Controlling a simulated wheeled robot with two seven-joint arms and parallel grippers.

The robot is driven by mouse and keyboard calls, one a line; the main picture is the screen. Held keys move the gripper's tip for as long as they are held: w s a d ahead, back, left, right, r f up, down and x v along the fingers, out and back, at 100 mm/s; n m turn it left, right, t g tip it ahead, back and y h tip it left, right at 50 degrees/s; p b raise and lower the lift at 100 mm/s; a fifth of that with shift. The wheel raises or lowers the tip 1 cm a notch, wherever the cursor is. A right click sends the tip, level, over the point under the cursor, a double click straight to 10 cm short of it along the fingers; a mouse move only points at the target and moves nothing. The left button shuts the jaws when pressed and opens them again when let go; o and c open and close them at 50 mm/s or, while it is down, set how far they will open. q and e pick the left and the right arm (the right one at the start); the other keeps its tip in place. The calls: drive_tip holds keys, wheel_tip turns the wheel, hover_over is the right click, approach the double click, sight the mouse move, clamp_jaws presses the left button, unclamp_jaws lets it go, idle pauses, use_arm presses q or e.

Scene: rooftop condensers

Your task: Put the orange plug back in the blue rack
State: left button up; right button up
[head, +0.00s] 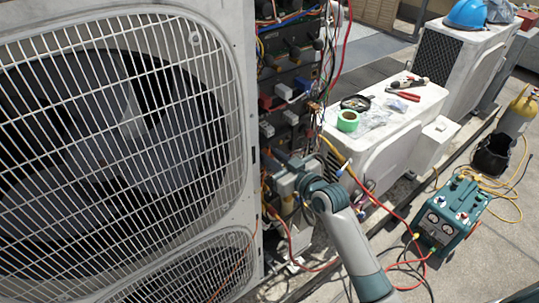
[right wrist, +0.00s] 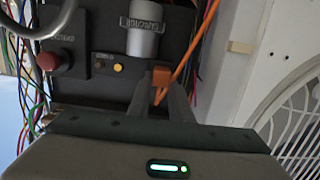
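My right gripper (head: 283,165) reaches into the open electrical cabinet beside the large fan unit in the head view. In the right wrist view its two fingers (right wrist: 162,85) are close on both sides of a small orange plug (right wrist: 162,77), which looks held between the tips. An orange cable runs from the plug up and to the right. The plug is hidden or too small to tell in the head view. A blue piece (head: 301,83) shows higher in the cabinet; I cannot tell whether it is the blue rack. My left gripper is out of view.
A dark panel with a red button (right wrist: 47,62), a grey cylinder (right wrist: 145,38) and loose wires lies beyond the fingers. The fan unit's grille (head: 110,140) stands close on the left. A white unit (head: 385,125) with tools and a teal machine (head: 451,215) stand on the right.

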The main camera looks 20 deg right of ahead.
clamp_jaws()
drive_tip(key=shift+s, duration=0.2)
drive_tip(key=shift+s+d+p, duration=0.25)
drive_tip(key=shift+s+p, duration=0.1)
drive_tip(key=shift+s, duration=0.2)
drive_tip(key=shift+f+p+v, duration=0.2)
drive_tip(key=shift+p+v, duration=0.35)
drive_tip(key=shift+v, duration=0.85)
drive_tip(key=shift+f+p+v, duration=0.15)
drive_tip(key=shift+p+v, duration=0.15)
drive_tip(key=shift+v, duration=0.6)
drive_tip(key=shift+f+p+v, duration=0.15)
drive_tip(key=shift+p+v, duration=0.15)
drive_tip(key=shift+v, duration=0.6)
